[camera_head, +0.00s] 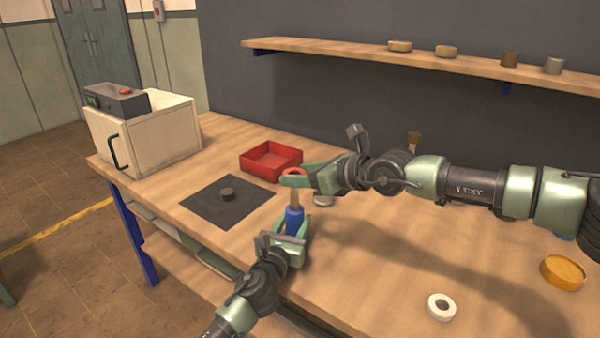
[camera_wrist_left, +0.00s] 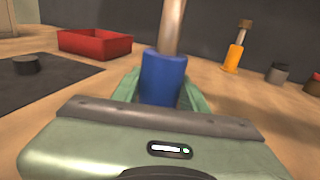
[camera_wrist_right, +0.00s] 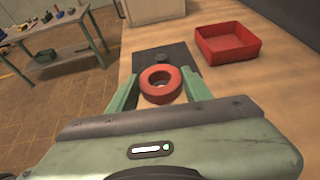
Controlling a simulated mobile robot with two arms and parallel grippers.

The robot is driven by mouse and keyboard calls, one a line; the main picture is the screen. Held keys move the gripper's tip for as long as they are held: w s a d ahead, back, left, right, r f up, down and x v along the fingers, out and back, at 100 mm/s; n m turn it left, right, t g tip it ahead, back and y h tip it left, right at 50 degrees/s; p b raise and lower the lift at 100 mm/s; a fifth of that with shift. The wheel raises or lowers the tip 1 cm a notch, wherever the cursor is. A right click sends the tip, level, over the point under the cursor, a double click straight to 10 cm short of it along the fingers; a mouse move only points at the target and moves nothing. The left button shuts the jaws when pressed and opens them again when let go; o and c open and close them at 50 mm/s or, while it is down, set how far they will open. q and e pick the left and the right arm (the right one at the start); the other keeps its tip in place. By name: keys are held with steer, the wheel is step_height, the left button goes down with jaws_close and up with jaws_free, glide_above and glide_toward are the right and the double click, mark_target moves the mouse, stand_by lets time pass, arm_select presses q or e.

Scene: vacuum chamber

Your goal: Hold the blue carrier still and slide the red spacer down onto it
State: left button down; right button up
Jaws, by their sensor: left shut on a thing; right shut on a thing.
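The blue carrier (camera_head: 294,221) stands upright near the table's front edge, with a pale wooden post (camera_head: 295,198) rising from it. My left gripper (camera_head: 296,228) is shut on the carrier, which also shows between its fingers in the left wrist view (camera_wrist_left: 163,80). The red spacer (camera_head: 294,172) is a thick ring at the post's top, well above the carrier. My right gripper (camera_head: 296,178) is shut on it. In the right wrist view the spacer (camera_wrist_right: 160,75) sits between the fingertips. I cannot tell whether the post's tip is inside its hole.
A red tray (camera_head: 270,161) and a dark mat (camera_head: 215,205) with a dark round piece (camera_head: 228,194) lie left of the carrier. An orange post holder (camera_wrist_left: 235,58) stands behind it. A white ring (camera_head: 441,307) and an orange dish (camera_head: 563,272) lie at the right.

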steer(key=shift+f, duration=0.75)
steer(key=o, duration=1.9)
steer(key=shift+r, duration=3.55)
arm_select(q)
steer(key=c, duration=0.7)
jaws_free()
